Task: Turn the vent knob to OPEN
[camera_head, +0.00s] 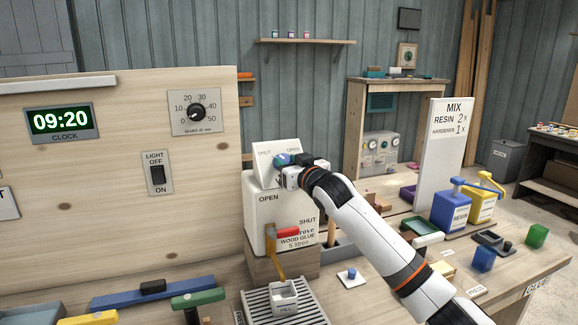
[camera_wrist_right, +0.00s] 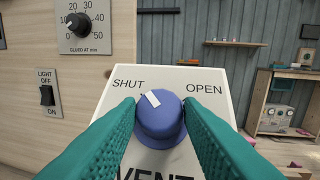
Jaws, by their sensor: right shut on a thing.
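The vent knob (camera_wrist_right: 161,122) is a blue round knob on a white, sloping VENT panel (camera_wrist_right: 120,98). Its white mark points up and slightly left, nearer SHUT than OPEN. In the head view the panel (camera_head: 262,151) tops the white glue container (camera_head: 265,213), and the knob is mostly hidden by my gripper. My right gripper (camera_head: 288,165) is shut on the knob. In the right wrist view its green fingers (camera_wrist_right: 161,128) press on the knob's left and right sides. The left gripper is not in view.
A red-handled tap (camera_head: 283,233) sits low on the container, above a small cup (camera_head: 284,296) on a slatted tray. A wooden panel (camera_head: 110,220) with a clock, dial and light switch stands at left. Blue and yellow containers (camera_head: 451,209) stand on the bench at right.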

